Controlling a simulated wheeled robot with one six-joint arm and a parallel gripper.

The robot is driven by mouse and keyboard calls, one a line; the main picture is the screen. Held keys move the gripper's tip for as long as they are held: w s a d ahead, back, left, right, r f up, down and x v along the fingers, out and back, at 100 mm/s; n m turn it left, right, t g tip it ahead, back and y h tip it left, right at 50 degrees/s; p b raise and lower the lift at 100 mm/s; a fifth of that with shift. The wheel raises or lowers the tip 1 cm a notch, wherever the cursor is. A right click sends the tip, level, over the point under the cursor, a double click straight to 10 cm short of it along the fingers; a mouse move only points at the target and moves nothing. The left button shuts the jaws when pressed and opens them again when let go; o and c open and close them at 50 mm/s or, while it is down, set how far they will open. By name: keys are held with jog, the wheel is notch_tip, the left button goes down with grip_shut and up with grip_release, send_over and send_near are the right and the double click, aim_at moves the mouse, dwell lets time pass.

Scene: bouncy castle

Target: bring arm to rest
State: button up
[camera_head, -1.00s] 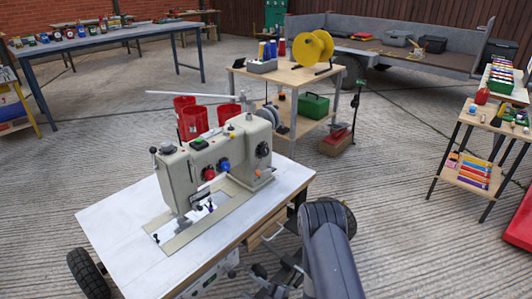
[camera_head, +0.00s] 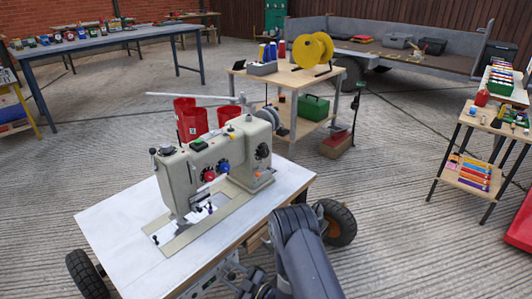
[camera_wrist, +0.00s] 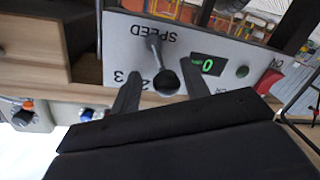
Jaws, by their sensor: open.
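My arm (camera_head: 298,250) reaches down beside the right edge of a wheeled sewing table (camera_head: 110,225) in the head view. In the wrist view my gripper (camera_wrist: 158,82) is open, its two dark fingers apart with nothing visibly clamped between them. A lever with a dark round knob (camera_wrist: 165,80) shows between the fingers on a pale control panel (camera_wrist: 125,45) marked SPEED. I cannot tell whether the fingers touch it. The green display (camera_wrist: 207,64) seems to read 0.
A beige sewing machine (camera_head: 232,160) stands on the table, with red bins (camera_head: 192,122) behind it. A red switch (camera_wrist: 269,81) is on the panel. A wooden cart (camera_head: 318,80) stands behind and a shelf stand (camera_head: 470,150) at right. Concrete floor (camera_head: 400,215) between is clear.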

jog(key=shift+w+d+m+p, duration=0.2)
jog(key=shift+m+p, duration=0.15)
jog(key=shift+m, duration=0.55)
jog(key=shift+r, duration=0.1)
